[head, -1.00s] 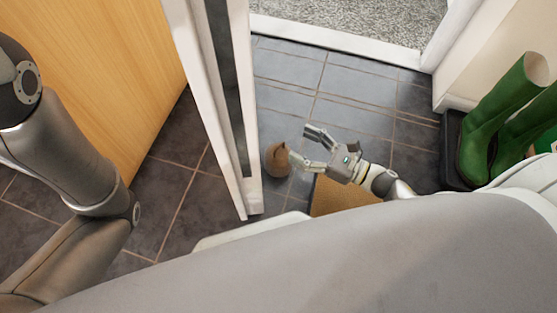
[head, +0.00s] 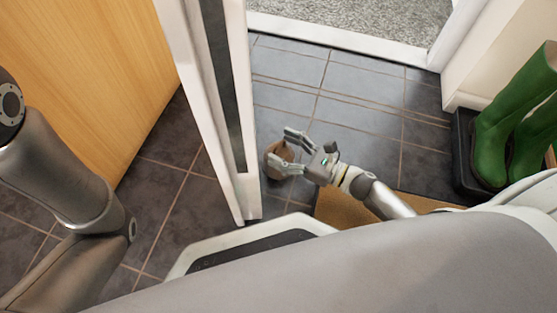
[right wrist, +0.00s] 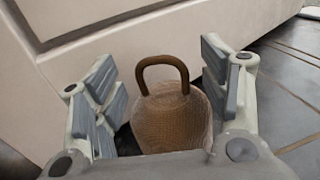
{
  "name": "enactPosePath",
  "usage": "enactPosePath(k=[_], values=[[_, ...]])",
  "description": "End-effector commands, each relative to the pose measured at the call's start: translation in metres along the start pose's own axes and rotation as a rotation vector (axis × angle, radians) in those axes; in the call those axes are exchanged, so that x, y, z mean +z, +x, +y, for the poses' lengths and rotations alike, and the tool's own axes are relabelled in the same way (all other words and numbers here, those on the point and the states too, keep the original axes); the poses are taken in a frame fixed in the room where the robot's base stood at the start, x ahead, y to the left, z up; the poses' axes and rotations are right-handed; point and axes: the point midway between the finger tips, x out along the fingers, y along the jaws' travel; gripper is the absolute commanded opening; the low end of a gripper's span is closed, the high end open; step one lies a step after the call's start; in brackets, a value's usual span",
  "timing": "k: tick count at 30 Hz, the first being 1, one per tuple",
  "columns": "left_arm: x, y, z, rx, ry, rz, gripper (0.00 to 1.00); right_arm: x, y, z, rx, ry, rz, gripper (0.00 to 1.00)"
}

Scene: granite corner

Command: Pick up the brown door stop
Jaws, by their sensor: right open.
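The brown door stop (head: 279,151) stands on the dark tiled floor beside the edge of the white door. In the right wrist view the door stop (right wrist: 172,118) is a rounded, woven-looking body with a darker brown loop handle on top. My right gripper (head: 283,150) is open around it. In the right wrist view its two fingers (right wrist: 160,95) stand on either side of the door stop, with gaps visible. The lower part of the door stop is hidden by my gripper. My left arm is at the left, but its gripper is out of view.
The white door (head: 240,195) stands close on the left of the door stop. A tan mat (head: 345,212) lies below my right arm. Green boots (head: 495,140) stand on a dark tray at the right. Tiled floor is clear toward the doorway.

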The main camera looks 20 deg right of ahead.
Motion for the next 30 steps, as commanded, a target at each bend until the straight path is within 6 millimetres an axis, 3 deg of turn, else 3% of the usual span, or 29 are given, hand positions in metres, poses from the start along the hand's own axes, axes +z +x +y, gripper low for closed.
enactPosePath(k=[4, 12, 28, 30], values=[[-0.001, -0.009, 0.002, -0.001, -0.001, -0.004, 0.40, -0.002, 0.015, 0.000, 0.001, -0.001, 0.000, 0.68], [0.001, -0.009, 0.002, -0.005, -0.002, -0.006, 0.40, 0.000, 0.018, 0.000, -0.001, 0.000, 0.001, 0.68], [-0.001, -0.008, 0.001, -0.006, -0.002, -0.004, 0.40, 0.000, 0.017, 0.000, 0.000, 0.000, 0.001, 0.00], [-0.001, -0.008, 0.001, -0.006, -0.001, -0.003, 0.40, 0.000, 0.017, 0.000, 0.000, 0.000, 0.002, 0.00]])
